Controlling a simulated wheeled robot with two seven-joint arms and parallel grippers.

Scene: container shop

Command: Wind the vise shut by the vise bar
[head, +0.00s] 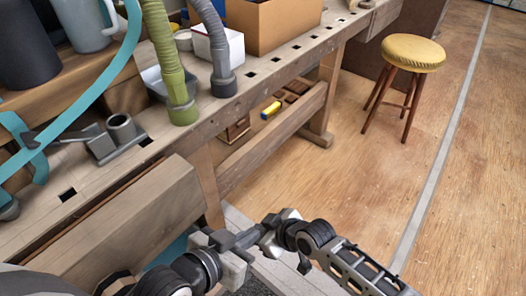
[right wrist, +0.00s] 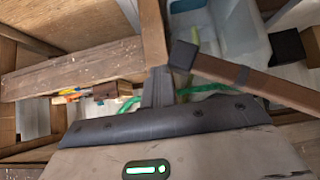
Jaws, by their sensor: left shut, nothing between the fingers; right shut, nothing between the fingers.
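The vise (head: 135,225) is a thick wooden jaw on the bench's front face at lower left in the head view. A dark gap shows between it and the bench edge. The vise bar (right wrist: 255,82) is a brown wooden bar with a dark square end cap in the right wrist view; I cannot make it out in the head view. My right gripper (right wrist: 158,88) is shut and empty, its fingertips close to the capped end; touching or apart is unclear. In the head view my left gripper (head: 225,252) is low in front of the bench, close to my right one; its fingers are mostly hidden.
The workbench (head: 215,120) carries green and grey hoses, a cardboard box (head: 270,25), a grey metal block (head: 115,138) and a teal strap (head: 95,90). A yellow-topped stool (head: 413,52) stands at upper right. The wooden floor before it is open.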

